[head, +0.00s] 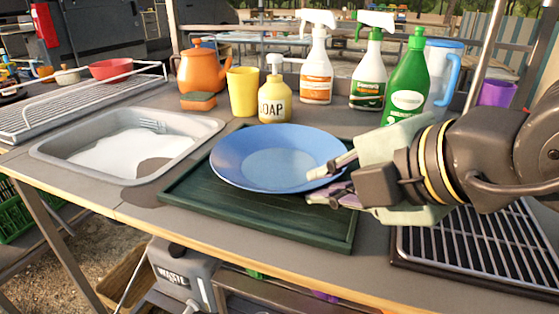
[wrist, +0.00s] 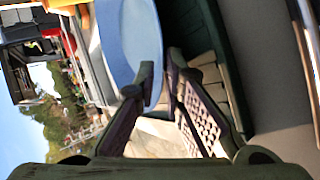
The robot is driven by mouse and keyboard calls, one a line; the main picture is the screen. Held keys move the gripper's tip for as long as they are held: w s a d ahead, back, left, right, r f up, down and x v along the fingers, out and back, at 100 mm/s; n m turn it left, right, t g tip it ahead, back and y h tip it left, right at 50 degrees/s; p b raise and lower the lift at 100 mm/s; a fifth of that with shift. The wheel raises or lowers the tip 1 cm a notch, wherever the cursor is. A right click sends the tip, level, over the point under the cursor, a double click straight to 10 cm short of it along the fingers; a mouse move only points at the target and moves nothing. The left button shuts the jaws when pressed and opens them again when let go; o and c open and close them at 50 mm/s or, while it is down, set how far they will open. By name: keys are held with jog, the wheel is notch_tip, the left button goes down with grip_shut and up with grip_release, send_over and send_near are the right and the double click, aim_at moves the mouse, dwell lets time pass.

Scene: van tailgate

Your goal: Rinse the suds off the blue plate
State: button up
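The blue plate (head: 265,158) is over a dark green tray (head: 290,222), face up and slightly tilted. Its middle is paler; I cannot tell whether that is suds. My gripper (head: 335,180) is at the plate's right rim, one finger above and one below, closed on it. In the wrist view the plate (wrist: 128,35) runs between the fingertips (wrist: 160,72). Whether the plate's underside touches the tray is hidden. The grey sink (head: 50,152) left of the tray holds white foam (head: 125,152) and a dark round patch.
A yellow soap bottle (head: 275,100), yellow cup (head: 243,90), sponge (head: 198,101) and orange teapot (head: 200,70) stand behind. Spray bottles (head: 317,75), a green bottle (head: 407,85) and a blue-handled jug (head: 443,70) are behind right. Wire racks stand at far left (head: 60,108) and front right (head: 480,250).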

jog(key=shift+x, duration=0.9)
jog(key=shift+c, duration=0.2)
grip_shut()
jog(key=shift+r, duration=0.15)
